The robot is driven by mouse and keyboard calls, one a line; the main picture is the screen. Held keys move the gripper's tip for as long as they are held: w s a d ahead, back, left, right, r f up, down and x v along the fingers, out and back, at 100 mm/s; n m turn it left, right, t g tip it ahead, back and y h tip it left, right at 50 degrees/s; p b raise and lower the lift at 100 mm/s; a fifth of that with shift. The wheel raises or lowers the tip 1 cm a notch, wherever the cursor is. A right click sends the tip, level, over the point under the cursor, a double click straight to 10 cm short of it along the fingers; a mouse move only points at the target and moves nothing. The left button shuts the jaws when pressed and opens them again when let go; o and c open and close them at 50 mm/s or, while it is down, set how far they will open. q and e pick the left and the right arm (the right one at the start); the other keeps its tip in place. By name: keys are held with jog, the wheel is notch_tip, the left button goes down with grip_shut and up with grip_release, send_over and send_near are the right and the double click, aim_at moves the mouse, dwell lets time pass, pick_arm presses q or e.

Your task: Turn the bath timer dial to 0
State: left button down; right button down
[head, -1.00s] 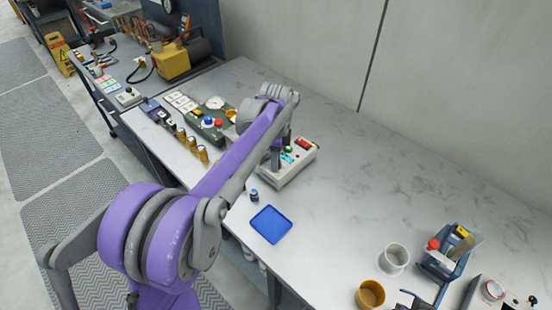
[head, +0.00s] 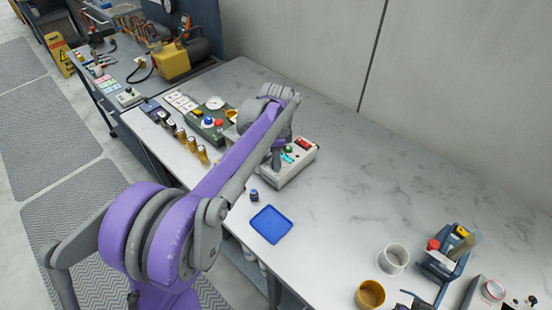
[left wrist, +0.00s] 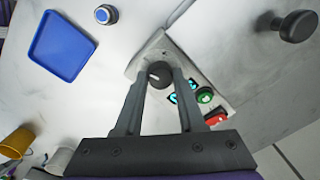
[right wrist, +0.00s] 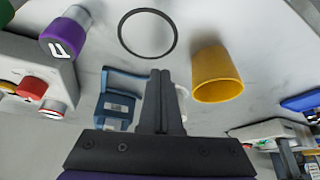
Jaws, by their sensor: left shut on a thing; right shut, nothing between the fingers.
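The fingers partly cover the dial's sides, and I cannot read any scale numbers. My right gripper (right wrist: 160,78) is shut and empty, above the bench near a yellow cup (right wrist: 217,75).
A blue tray (head: 271,224) and a small blue-topped knob (head: 254,195) lie in front of the timer. A white cup (head: 394,259), an ochre cup (head: 370,294) and a blue caddy (head: 444,255) stand to the right.

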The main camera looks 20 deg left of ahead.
pick_arm(q)
jog(key=n, duration=0.4)
jog(key=shift+n, duration=0.3)
jog(key=n, duration=0.3)
jog(key=shift+n, duration=0.4)
jog(key=n, duration=0.8)
jog(key=shift+g, duration=0.3)
jog(key=n, duration=0.4)
jog(key=shift+w+n, duration=0.1)
jog(key=shift+n, duration=0.2)
jog(key=n, duration=0.3)
jog(key=shift+n, duration=0.3)
jog(key=n, duration=0.4)
jog(key=shift+n, duration=1.8)
